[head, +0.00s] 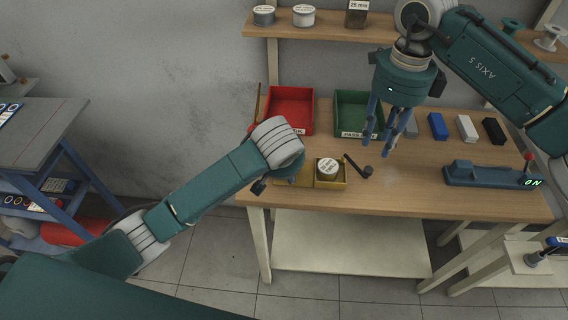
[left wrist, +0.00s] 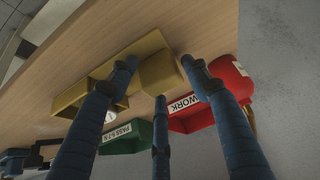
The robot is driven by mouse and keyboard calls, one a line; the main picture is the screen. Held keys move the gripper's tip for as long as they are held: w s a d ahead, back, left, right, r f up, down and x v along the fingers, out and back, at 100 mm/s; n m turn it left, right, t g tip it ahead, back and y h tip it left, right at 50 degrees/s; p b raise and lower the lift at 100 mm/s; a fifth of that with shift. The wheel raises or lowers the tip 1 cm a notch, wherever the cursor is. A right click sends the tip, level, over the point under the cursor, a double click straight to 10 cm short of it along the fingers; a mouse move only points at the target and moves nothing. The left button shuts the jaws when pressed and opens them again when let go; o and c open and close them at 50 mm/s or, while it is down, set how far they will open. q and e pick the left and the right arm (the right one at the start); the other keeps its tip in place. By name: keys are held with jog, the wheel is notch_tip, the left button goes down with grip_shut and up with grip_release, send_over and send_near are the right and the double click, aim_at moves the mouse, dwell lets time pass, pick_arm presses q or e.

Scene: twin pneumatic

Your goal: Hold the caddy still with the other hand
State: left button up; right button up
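The yellow caddy (head: 331,185) sits on the wooden bench, with a white-lidded tin (head: 328,167) in its right compartment. My left forearm and wrist hide its left part in the head view. My left gripper (head: 268,184) is at the caddy's left end, mostly hidden there. In the left wrist view, its blue fingers (left wrist: 160,68) are spread around the caddy's near end (left wrist: 156,72); contact cannot be told. My right gripper (head: 387,143) points down above the bench, right of the caddy, with its fingers apart and empty.
A red bin (head: 290,108) and a green bin (head: 357,118) stand behind the caddy. A dark pipe-like part (head: 361,170) lies at the caddy's right. Blue, white and black blocks and a teal device (head: 492,176) reading ON are farther right. The front middle bench is clear.

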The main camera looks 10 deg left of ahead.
pick_arm(q)
jog(key=c, duration=1)
pick_arm(e)
grip_shut()
jog(key=w+d+n+y, duration=0.2)
jog(key=w+d+n, duration=0.1)
jog(key=d+n, duration=0.6)
jog(key=shift+d+g+y, duration=0.4)
jog(key=shift+d, duration=0.1)
